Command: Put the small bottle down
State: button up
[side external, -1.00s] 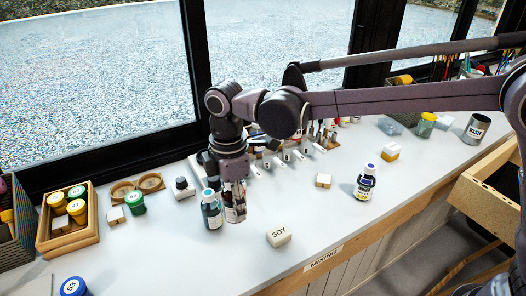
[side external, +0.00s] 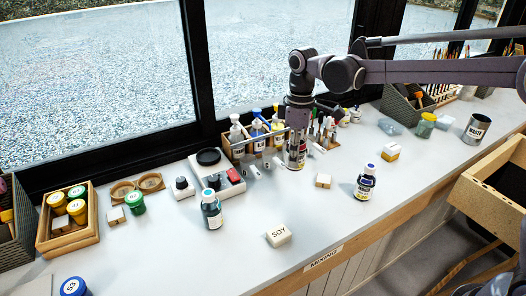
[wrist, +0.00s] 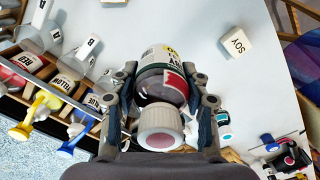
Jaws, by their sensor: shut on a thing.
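My gripper (side external: 299,138) is shut on a small bottle (side external: 296,160), its fingers on either side of it. In the wrist view the bottle (wrist: 160,84) has a white cap with a reddish top, dark red contents and a partly visible label; the fingers (wrist: 163,100) clasp its sides. In the side view the bottle hangs roughly upright in front of the wooden rack (side external: 240,153). I cannot tell whether its base touches the counter.
A teal-capped bottle (side external: 211,210) and a blue-capped bottle (side external: 365,183) stand on the counter. A SOY block (side external: 278,235), a small white block (side external: 323,181) and a scale (side external: 222,176) are nearby. The counter front is mostly clear.

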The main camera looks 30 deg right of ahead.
jog(key=a+f, duration=0.2)
jog(key=a, duration=0.1)
jog(key=w+a+f, duration=0.1)
jog(key=a+f, duration=0.1)
jog(key=a, duration=0.2)
jog(key=a+f, duration=0.2)
jog(key=a, duration=0.1)
jog(key=shift+w+a+f, duration=0.2)
jog(key=shift+w+a, duration=0.15)
jog(key=shift+a, duration=0.05)
jog(key=shift+f, duration=2.05)
jog(key=shift+f, duration=0.1)
jog(key=o, duration=1.2)
